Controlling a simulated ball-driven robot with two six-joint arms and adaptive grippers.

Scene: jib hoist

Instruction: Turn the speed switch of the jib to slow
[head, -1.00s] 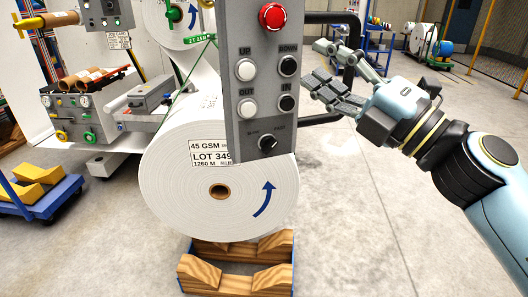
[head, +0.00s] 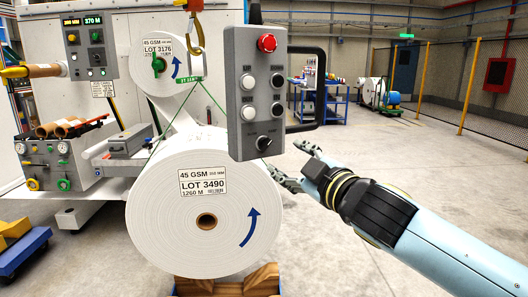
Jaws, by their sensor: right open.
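The grey jib pendant (head: 242,95) hangs in the upper middle of the head view. Its black speed switch (head: 264,143) is the lowest control, below the white and black push buttons. Small labels sit above it to the left and right, too small to read now; I cannot tell surely which way the knob points. My right gripper (head: 290,166) is open and empty, below and to the right of the switch in the picture, apart from it. Its fingers point left, and the wrist partly hides them. My left gripper is out of view.
A black handle bar (head: 321,88) loops from the pendant's right side. A large white paper roll (head: 160,225) hangs behind and below on green slings (head: 222,108), above a wooden cradle (head: 262,280). A yellow hook (head: 195,40) is left of the pendant. Floor at right is clear.

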